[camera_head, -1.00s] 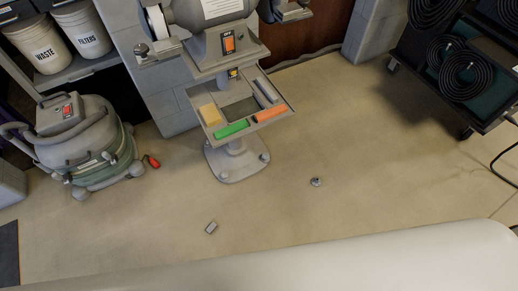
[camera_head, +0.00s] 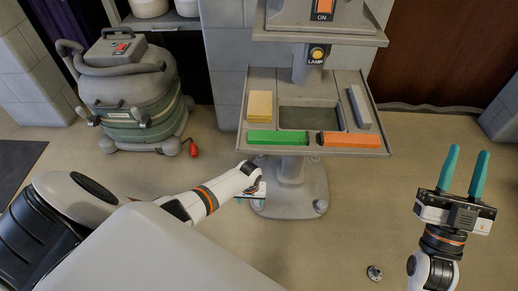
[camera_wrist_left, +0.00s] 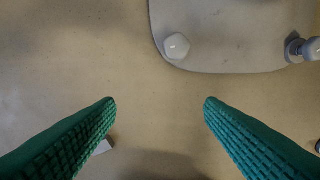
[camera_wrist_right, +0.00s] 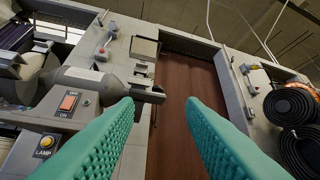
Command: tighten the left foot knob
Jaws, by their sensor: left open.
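The grey pedestal base plate (camera_head: 290,205) stands on the floor under the grinder stand. A pale faceted knob (camera_wrist_left: 177,45) sits on its near left corner in the left wrist view. In the head view my left gripper covers that corner. A second, right foot knob (camera_head: 320,206) shows at the right corner; it also appears at the right edge of the left wrist view (camera_wrist_left: 303,48). My left gripper (camera_head: 257,196) is open and empty; its green fingertips (camera_wrist_left: 160,103) are apart, short of the left knob. My right gripper (camera_head: 466,165) is open and empty, fingers up.
A tray (camera_head: 364,148) with a yellow block, green and orange bars juts out above the base. A small round metal part (camera_head: 375,273) lies on the floor at right. A vacuum (camera_head: 135,95) stands at left. Floor around the right arm is mostly clear.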

